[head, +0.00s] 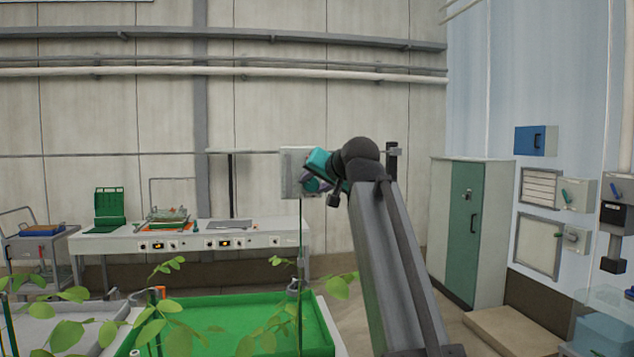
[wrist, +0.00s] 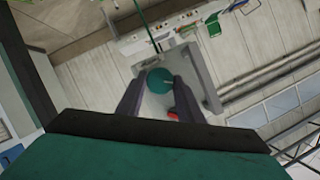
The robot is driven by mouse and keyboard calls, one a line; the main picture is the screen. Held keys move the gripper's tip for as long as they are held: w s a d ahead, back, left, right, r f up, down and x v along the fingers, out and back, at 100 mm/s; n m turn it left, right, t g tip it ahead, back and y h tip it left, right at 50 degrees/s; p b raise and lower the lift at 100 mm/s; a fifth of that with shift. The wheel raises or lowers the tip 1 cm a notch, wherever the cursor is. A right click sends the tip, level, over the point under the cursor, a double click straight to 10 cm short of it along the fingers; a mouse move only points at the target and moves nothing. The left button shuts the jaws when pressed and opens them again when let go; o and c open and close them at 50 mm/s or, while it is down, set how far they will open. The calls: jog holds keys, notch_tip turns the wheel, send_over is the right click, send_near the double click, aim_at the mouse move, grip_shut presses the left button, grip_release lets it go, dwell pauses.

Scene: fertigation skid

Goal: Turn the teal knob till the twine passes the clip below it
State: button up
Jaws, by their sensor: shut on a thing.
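The teal knob (wrist: 159,81) is round and sits on the front of a pale grey box (wrist: 204,78), which also shows in the head view (head: 290,160). My gripper (wrist: 157,90) has one dark finger on each side of the knob and is shut on it. In the head view my gripper (head: 313,183) reaches the box from the right and hides the knob. A thin dark green twine (head: 300,235) hangs straight down from the box; a green strand (wrist: 146,22) also runs from it in the wrist view. I cannot make out the clip for certain.
A green tray (head: 240,312) with leafy plants lies below the box. A white bench (head: 200,236) with a green crate (head: 109,207) stands behind. A grey-green cabinet (head: 470,230) is at the right. A small red part (wrist: 172,116) shows beside one finger.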

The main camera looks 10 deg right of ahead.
jog(key=n+h, duration=0.2)
jog(key=n, duration=0.1)
jog(key=n+h, duration=0.1)
jog(key=shift+a+n, duration=0.25)
jog(key=shift+n, duration=0.05)
jog(key=shift+a+n+h, duration=0.15)
jog(key=shift+n+h, duration=0.65)
jog(key=shift+n, duration=0.4)
jog(key=shift+f+n+h, duration=0.1)
jog(key=shift+n+h, duration=0.7)
jog(key=shift+n, duration=0.2)
jog(key=o, duration=1.1)
jog(key=shift+c, duration=0.2)
jog(key=shift+s, duration=0.1)
